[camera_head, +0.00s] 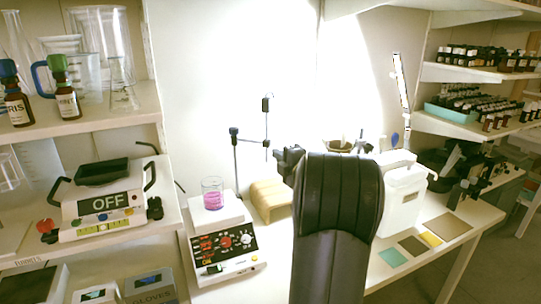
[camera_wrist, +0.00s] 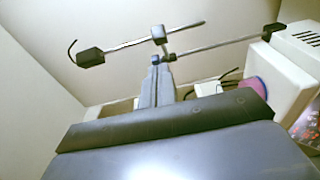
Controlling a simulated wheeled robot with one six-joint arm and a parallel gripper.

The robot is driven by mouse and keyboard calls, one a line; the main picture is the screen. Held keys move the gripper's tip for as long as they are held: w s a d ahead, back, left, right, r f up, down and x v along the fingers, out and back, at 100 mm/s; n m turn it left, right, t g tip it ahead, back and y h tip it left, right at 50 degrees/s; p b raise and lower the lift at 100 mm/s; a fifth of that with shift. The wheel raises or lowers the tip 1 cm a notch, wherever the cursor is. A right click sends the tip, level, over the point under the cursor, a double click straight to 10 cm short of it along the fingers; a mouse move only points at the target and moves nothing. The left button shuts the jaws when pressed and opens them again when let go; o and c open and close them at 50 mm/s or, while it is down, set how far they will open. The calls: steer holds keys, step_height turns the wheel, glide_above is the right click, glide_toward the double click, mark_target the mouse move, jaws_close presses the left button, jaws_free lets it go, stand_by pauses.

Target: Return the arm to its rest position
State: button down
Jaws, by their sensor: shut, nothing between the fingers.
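My dark grey arm (camera_head: 335,220) rises through the middle of the head view, in front of the bench. Its far end hides most of what lies behind it, and I cannot make out the fingertips there. In the wrist view my gripper (camera_wrist: 156,82) shows beyond a broad dark plate. Its two slim grey fingers lie together, shut, with nothing between them. They point toward a metal stand with clamps (camera_wrist: 160,38), which also shows in the head view (camera_head: 236,150). I cannot tell the gap between them.
A hotplate stirrer (camera_head: 222,245) carries a beaker of pink liquid (camera_head: 212,195) left of my arm. A white instrument (camera_head: 402,200) stands close on the right. Coloured squares (camera_head: 412,246) lie front right.

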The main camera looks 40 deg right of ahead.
steer(key=s, duration=0.1)
steer(key=s+d, duration=0.1)
steer(key=s, duration=0.2)
steer(key=shift+s+d, duration=0.35)
